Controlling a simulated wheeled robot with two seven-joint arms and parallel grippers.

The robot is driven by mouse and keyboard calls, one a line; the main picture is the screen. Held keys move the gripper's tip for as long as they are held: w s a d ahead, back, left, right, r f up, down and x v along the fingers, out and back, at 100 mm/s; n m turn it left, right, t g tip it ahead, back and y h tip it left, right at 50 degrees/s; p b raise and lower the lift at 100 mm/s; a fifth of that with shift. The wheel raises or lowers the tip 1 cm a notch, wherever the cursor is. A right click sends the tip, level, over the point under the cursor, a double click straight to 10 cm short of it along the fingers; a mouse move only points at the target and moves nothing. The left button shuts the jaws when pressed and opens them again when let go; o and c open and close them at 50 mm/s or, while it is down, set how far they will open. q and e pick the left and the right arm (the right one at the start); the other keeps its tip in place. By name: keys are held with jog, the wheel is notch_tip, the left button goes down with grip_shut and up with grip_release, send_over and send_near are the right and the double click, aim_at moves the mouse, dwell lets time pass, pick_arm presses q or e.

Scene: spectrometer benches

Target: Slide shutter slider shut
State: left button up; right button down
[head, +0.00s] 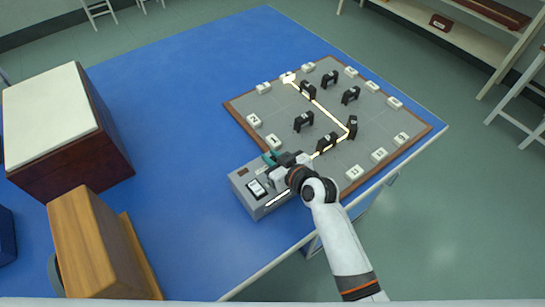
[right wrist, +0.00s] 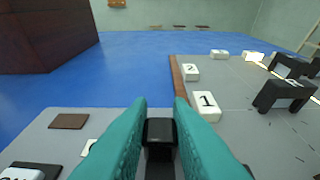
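The shutter slider (right wrist: 160,133) shows in the right wrist view as a small black block standing on a grey box. My right gripper (right wrist: 160,108) has its two teal fingers on either side of the block, and both seem to touch it. In the head view the right gripper (head: 272,158) is at the back of the grey box (head: 245,192), and the hand hides the slider there. A bright beam runs from near the box across the board. My left gripper is in neither view.
The grey board (head: 290,120) carries black mirror-like stands and white numbered tiles, close beyond the box. A dark red case (head: 110,150) with a pale top and a wooden block (head: 95,240) stand at left. The blue table (head: 180,110) is clear between.

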jog(key=s+d, duration=0.1)
jog(key=s, duration=0.1)
jog(key=s+d+p, duration=0.1)
jog(key=s+d, duration=0.1)
jog(key=shift+w+f, duration=0.1)
jog(key=shift+f, duration=0.05)
jog(key=c, duration=1.7)
grip_release()
jog(key=o, duration=0.4)
jog(key=b+v, duration=0.1)
jog(key=v, duration=1.1)
jog(key=shift+r, duration=0.2)
